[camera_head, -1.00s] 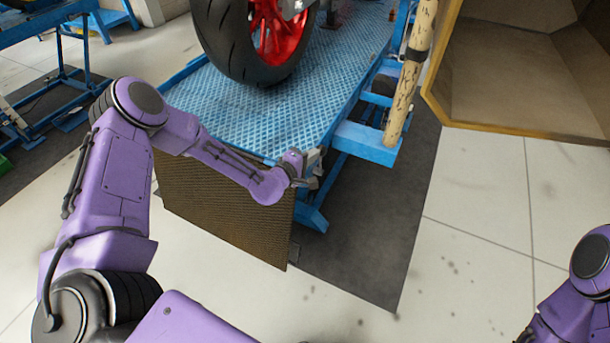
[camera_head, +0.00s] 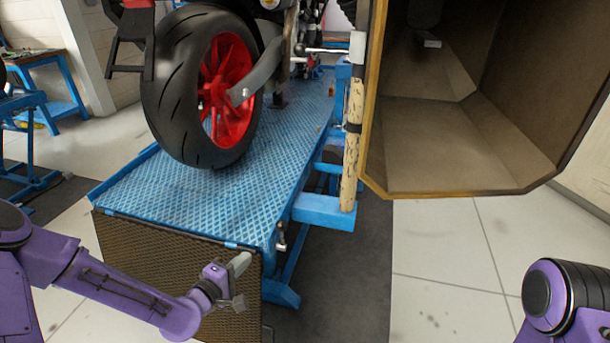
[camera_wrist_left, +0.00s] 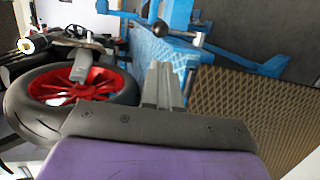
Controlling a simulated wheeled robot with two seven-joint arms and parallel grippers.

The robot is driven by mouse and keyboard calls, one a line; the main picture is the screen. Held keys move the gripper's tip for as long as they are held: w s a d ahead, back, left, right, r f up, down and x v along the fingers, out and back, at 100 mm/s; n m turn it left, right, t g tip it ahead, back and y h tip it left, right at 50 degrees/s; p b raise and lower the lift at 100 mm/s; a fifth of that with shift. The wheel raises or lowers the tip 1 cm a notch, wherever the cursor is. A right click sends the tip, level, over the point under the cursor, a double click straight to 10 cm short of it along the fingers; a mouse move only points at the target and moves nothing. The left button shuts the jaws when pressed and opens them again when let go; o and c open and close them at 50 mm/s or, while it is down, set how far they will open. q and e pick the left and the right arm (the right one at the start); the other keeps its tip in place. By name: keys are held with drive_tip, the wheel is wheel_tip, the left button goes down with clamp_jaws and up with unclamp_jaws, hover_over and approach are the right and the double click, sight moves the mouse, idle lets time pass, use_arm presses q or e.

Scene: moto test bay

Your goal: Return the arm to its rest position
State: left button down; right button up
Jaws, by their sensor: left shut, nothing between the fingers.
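My left arm is purple and comes in from the left in the head view. Its gripper (camera_head: 241,280) is in front of the brown mesh panel (camera_head: 165,262) at the front end of the blue lift platform (camera_head: 215,205). The grey fingers are shut with nothing between them; they also show in the left wrist view (camera_wrist_left: 162,85), close together. I cannot tell the exact gap between the fingers and the panel. Part of my right arm (camera_head: 565,300) shows at the lower right; its gripper is out of view.
A motorcycle's rear wheel (camera_head: 205,90) with a red rim stands on the platform. A small lever with a knob (camera_head: 281,240) sticks out at the platform's front corner. A large open brown duct (camera_head: 455,140) hangs at the right. Tiled floor (camera_head: 440,245) below it is clear.

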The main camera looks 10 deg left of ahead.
use_arm(q)
drive_tip(key=s+f+m+g+y, duration=0.2)
drive_tip(key=s+f, duration=0.4)
drive_tip(key=s, duration=0.3)
drive_tip(key=s+a+f+m+g+y, duration=0.1)
drive_tip(key=s+f+m+g, duration=0.3)
drive_tip(key=s, duration=0.5)
drive_tip(key=s+a+f+m+g+y, duration=0.1)
drive_tip(key=s+f+m+g+y, duration=0.2)
drive_tip(key=s+f+g, duration=0.2)
drive_tip(key=s+f, duration=0.3)
drive_tip(key=s, duration=0.1)
drive_tip(key=shift+s+a+g+y, duration=0.25)
drive_tip(key=shift+g+y, duration=0.05)
drive_tip(key=shift+g, duration=0.1)
drive_tip(key=shift+f, duration=0.1)
